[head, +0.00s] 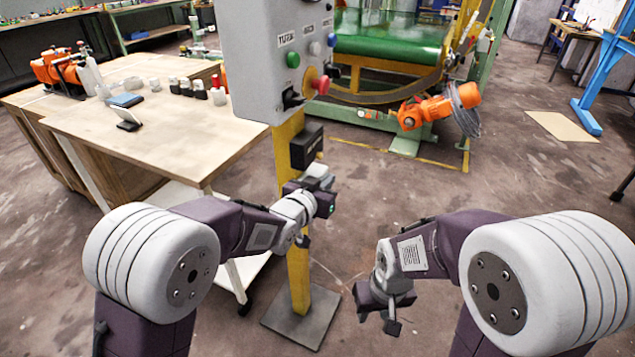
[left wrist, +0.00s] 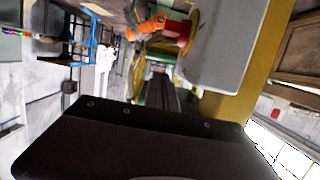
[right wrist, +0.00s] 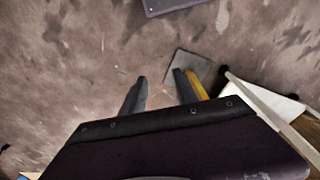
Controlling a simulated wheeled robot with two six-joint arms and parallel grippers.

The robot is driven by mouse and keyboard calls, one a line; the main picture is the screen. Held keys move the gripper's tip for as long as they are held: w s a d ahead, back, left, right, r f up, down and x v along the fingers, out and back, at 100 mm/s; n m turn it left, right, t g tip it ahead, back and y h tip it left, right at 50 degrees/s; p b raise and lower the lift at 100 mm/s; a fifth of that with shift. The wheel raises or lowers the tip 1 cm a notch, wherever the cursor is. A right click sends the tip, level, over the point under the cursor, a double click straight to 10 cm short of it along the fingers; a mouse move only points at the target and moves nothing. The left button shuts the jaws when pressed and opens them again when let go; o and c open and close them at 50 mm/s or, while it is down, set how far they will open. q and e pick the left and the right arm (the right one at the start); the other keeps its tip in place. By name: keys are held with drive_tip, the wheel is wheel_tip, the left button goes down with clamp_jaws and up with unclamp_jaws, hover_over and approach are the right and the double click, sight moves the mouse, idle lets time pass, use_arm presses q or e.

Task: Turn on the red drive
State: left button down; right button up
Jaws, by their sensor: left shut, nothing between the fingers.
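A grey control box (head: 262,62) stands on a yellow post. Its face carries a green button (head: 293,59), a pale button (head: 314,48), a blue button (head: 332,40), a red mushroom button (head: 320,84) and a black rotary switch (head: 291,98). My left gripper (head: 318,174) is beside the post, below the box and apart from its buttons. In the left wrist view its fingers (left wrist: 172,93) are together and empty; the box and red button (left wrist: 181,33) show beyond. My right gripper (head: 378,318) points down over the floor. Its fingers (right wrist: 160,92) are spread and empty.
A black box (head: 307,147) is fixed to the yellow post (head: 299,275) close to my left gripper. A wooden table (head: 165,130) with small items stands left. An orange robot arm (head: 428,111) and a machine with a green belt (head: 388,48) are behind. Floor is clear around my right gripper.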

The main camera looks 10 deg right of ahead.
use_arm(q)
drive_tip(key=v, duration=0.6)
drive_tip(key=shift+s+r+p, duration=0.25)
drive_tip(key=shift+s+p, duration=0.05)
drive_tip(key=shift+p, duration=0.15)
drive_tip(key=shift+a, duration=0.15)
